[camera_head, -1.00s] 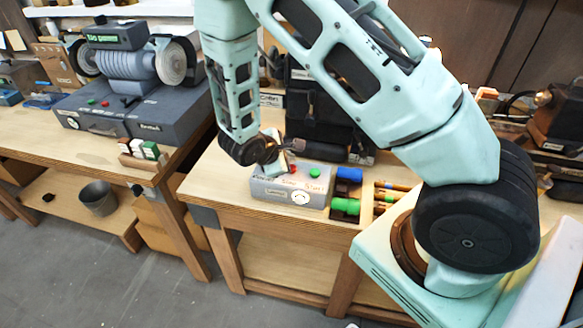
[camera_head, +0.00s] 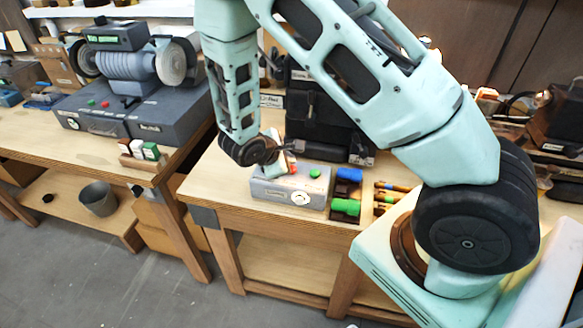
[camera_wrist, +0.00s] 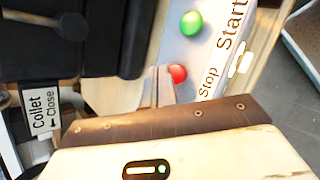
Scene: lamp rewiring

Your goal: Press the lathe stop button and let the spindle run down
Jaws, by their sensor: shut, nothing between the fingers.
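The red stop button (camera_wrist: 178,73) sits on the grey control box (camera_head: 262,189) beside the word "Stop". The green start button (camera_wrist: 191,22) is beside it, next to "Start". In the head view the red button (camera_head: 293,168) shows partly beside my fingers, and the green one (camera_head: 314,173) is clear. My gripper (camera_wrist: 162,78) is shut and empty, its tips right at the red button's edge; I cannot tell whether they press it. In the head view my gripper (camera_head: 287,165) is over the box's left part. The black lathe (camera_head: 318,125) stands behind; its spindle's motion cannot be told.
Blue (camera_head: 349,174) and green (camera_head: 345,207) pieces lie in a tray right of the box. A "Collet Close" label (camera_wrist: 41,112) is at the wrist view's left. A grinder-like machine (camera_head: 127,65) stands on the left bench. The bench front (camera_head: 230,200) is bare.

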